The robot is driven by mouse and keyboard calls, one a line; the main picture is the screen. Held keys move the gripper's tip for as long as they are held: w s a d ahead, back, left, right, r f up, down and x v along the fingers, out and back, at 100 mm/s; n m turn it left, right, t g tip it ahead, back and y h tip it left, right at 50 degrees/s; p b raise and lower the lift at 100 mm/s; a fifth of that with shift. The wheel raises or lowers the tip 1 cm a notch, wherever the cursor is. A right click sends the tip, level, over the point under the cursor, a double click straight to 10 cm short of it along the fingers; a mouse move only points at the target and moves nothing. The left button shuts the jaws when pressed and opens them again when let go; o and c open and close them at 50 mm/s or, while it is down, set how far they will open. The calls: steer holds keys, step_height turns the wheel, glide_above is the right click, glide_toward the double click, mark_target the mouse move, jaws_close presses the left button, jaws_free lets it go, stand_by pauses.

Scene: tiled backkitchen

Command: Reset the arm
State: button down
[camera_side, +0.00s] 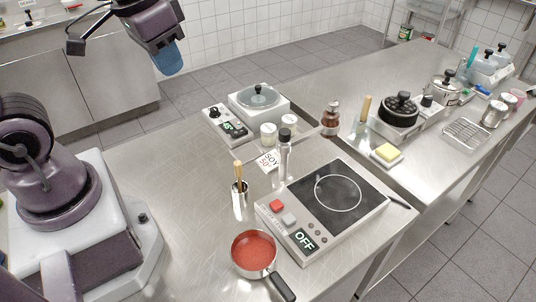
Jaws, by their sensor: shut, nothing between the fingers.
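My gripper (168,60) shows at the upper left, raised well above the steel table. Its blue fingertips point down and sit together, with nothing seen between them. It is clear of everything on the table. My arm's base stands at the left on a white plinth. The links between the base and the gripper are partly outside the picture.
A saucepan (254,254) of red sauce stands at the front of the table (185,170). Behind it are an induction cooker (322,208) reading OFF, a utensil cup (240,202), a bottle (285,155) and a lidded appliance (258,98). The table's left part is bare.

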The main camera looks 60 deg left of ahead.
steer(key=shift+s+d+r+m+t, duration=0.15)
steer(key=shift+s+d+r+t, duration=0.2)
steer(key=shift+s+r+t, duration=0.25)
steer(key=shift+s+d+r+m+t, duration=0.25)
steer(key=shift+s+r, duration=0.2)
steer(key=shift+r, duration=0.3)
steer(key=shift+s+d+r+m+t, duration=0.1)
steer(key=shift+s+d+r+t, duration=0.35)
steer(key=shift+r, duration=0.2)
